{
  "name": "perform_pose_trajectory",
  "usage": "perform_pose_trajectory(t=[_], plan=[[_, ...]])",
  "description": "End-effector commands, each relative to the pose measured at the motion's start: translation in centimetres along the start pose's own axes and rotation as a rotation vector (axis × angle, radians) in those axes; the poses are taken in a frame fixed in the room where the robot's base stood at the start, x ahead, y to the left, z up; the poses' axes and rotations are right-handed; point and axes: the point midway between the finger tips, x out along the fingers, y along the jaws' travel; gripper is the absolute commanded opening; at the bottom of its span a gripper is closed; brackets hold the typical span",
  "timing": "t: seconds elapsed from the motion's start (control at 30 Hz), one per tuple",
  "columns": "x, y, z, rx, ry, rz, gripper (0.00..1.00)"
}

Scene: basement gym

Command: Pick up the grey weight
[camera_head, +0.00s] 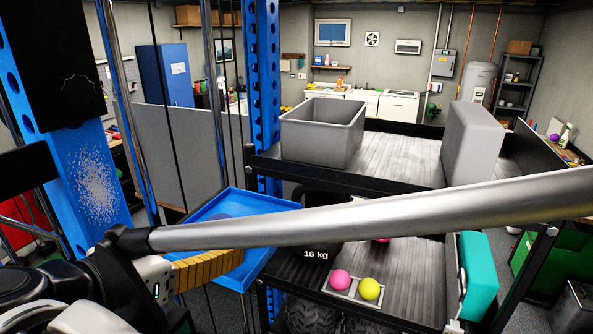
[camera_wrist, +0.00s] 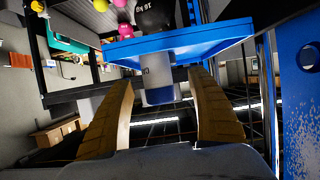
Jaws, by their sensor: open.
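No thing in view is clearly recognisable as a grey weight. In the wrist view a pale grey cylindrical thing with a dark blue end (camera_wrist: 157,72) shows between my fingertips, against the blue tray (camera_wrist: 185,48). I cannot tell whether it is a weight. My gripper (camera_wrist: 162,80) is open, its yellow fingers apart, with no visible contact. In the head view the yellow fingers (camera_head: 208,269) are beside the blue tray (camera_head: 241,275), partly behind a metal bar. A black weight marked 16 kg (camera_head: 316,254) stands on the lower shelf, partly hidden by the bar.
The long silver bar (camera_head: 380,215) crosses in front of the shelves. A grey bin (camera_head: 320,130) and grey block (camera_head: 472,143) stand on the upper shelf.

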Motion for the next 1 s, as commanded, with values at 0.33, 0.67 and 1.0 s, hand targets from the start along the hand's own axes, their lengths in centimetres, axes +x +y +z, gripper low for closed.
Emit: perform_pose_trajectory(t=[0.33, 0.67, 1.0], plan=[[4.5, -0.1, -0.2, 0.007, 0.005, 0.001, 0.68], [8.4, 0.0, -0.6, 0.006, 0.005, 0.001, 0.68], [10.5, -0.1, -0.3, 0.005, 0.004, -0.002, 0.68]])
